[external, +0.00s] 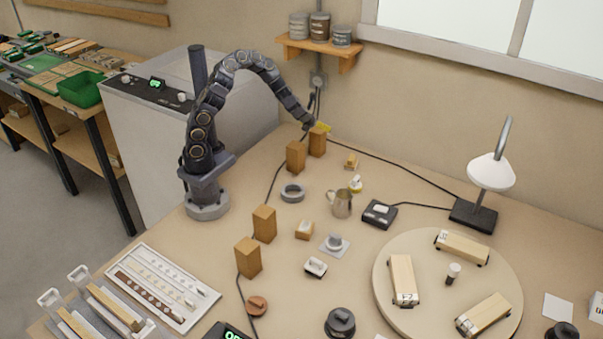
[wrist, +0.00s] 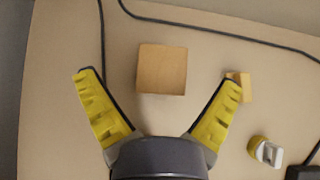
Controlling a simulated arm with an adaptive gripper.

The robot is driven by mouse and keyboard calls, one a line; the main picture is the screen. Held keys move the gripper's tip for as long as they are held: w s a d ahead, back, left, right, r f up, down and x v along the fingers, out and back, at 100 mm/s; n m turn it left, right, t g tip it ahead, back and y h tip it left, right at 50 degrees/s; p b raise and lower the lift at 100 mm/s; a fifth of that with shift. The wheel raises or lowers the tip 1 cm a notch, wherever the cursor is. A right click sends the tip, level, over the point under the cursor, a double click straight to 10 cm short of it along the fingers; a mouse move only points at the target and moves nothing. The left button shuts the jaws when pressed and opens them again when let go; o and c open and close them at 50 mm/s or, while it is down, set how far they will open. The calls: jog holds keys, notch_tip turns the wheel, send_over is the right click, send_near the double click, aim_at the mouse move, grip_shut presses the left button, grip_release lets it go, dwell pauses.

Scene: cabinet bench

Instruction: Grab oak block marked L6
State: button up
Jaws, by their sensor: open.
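My gripper (external: 320,127) is at the far end of the bench, by the back wall. In the wrist view my gripper (wrist: 159,80) is open, its two yellow fingers spread wide. A plain brown block (wrist: 162,69) shows between and slightly beyond the fingertips, apart from both. It appears to be the upright block (external: 317,143) under my gripper in the external view. Pale wooden blocks with end labels lie on the round turntable: one at the left (external: 403,279), one at the back (external: 462,247) and one at the front (external: 484,314). I cannot read L6 on any block.
Other upright brown blocks stand nearby (external: 296,157) and nearer the front (external: 264,223). A small wooden piece (wrist: 242,86) lies beside the right finger. A black cable (wrist: 220,32) runs beyond the block. A metal jug (external: 341,203) and a lamp (external: 490,172) stand farther right.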

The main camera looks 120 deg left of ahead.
aim_at(317, 130)
jog(key=a+f, duration=0.2)
jog(key=f, duration=0.1)
jog(key=shift+f, duration=0.25)
jog(key=shift+w+a+f, duration=0.1)
jog(key=shift+a+f, duration=0.3)
jog(key=shift+a, duration=0.1)
jog(key=c, duration=1.1)
